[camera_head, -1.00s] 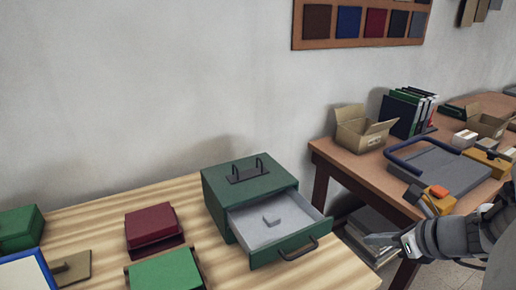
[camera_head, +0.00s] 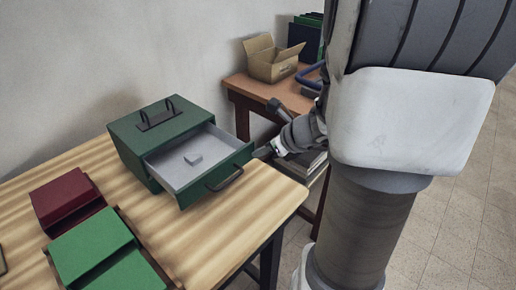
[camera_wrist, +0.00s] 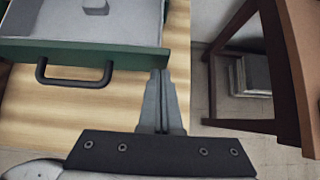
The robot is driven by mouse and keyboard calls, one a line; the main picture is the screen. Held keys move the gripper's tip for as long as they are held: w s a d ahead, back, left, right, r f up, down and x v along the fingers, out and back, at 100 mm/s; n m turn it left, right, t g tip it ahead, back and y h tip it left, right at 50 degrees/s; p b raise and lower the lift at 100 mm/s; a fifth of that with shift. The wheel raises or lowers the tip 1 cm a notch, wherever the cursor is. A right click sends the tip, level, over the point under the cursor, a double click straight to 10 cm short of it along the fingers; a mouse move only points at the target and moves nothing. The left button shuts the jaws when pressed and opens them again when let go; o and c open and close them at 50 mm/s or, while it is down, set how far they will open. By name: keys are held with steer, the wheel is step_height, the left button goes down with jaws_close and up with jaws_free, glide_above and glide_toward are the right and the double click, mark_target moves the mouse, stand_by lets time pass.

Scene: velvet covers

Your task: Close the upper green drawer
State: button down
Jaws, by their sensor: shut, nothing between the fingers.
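A green box (camera_head: 128,137) stands on the striped wooden table, with a black handle on its top. Its upper drawer (camera_head: 206,178) is pulled out toward the table's front and shows a grey inside with a small grey block (camera_head: 193,159). The drawer's black handle (camera_head: 225,181) is on its front, and it also shows in the wrist view (camera_wrist: 74,82). My gripper (camera_wrist: 160,74) is shut and empty. In the wrist view its fingertips are close to the right end of the drawer front (camera_wrist: 120,58); I cannot tell whether they touch it.
A dark red box (camera_head: 66,200) and a green box (camera_head: 98,250) lie on the striped table (camera_head: 235,225) at left. A brown table (camera_head: 255,92) with an open cardboard box (camera_head: 274,62) stands behind. A gap with tiled floor separates the tables.

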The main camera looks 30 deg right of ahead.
steer(key=w+a+p, duration=0.1)
steer(key=w+a, duration=0.1)
steer(key=w, duration=0.5)
steer(key=w+a+p, duration=0.1)
steer(key=w+a, duration=0.1)
steer(key=w, duration=0.5)
steer(key=shift+a, duration=0.35)
steer(key=shift+w+r, duration=0.15)
